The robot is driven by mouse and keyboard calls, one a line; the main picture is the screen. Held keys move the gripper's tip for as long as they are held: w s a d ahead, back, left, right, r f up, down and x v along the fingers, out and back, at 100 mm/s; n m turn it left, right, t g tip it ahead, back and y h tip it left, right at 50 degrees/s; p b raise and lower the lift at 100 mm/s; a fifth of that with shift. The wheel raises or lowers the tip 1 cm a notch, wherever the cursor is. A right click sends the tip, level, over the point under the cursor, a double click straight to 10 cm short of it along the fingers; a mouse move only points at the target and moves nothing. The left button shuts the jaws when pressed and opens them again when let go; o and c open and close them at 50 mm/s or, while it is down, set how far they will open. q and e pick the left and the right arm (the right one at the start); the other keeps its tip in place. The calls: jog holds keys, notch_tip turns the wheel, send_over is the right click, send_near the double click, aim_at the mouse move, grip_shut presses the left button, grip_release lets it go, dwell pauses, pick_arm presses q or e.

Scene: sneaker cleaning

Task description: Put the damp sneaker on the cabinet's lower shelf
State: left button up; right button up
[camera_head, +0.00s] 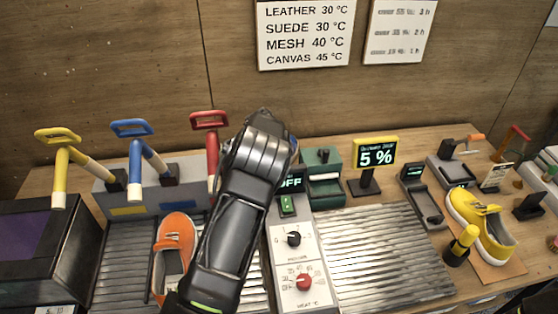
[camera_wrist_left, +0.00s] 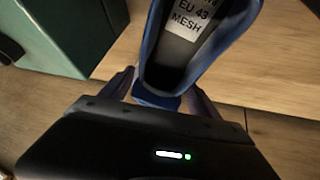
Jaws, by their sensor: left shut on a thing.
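A blue sneaker (camera_wrist_left: 208,62) with a white label reading "EU 43 MESH" is in my left gripper (camera_wrist_left: 163,98), seen in the left wrist view. The fingers are shut on its near end, one on each side, and the opening faces the camera. In the head view my left arm reaches up over the middle of the bench and hides the fingers and nearly all of this sneaker. Dampness cannot be told by sight. I cannot make out the cabinet's lower shelf in either view. My right gripper is out of view.
An orange sneaker (camera_head: 174,258) lies on the left ridged plate. The right ridged plate (camera_head: 385,262) is empty. A yellow sneaker (camera_head: 484,228) rests on a mat at right.

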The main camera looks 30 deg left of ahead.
pick_arm(q)
grip_shut()
dwell(0.4)
jog(key=shift+r, duration=0.1)
notch_tip(320, 180, up, 18)
dwell(0.7)
dwell(0.5)
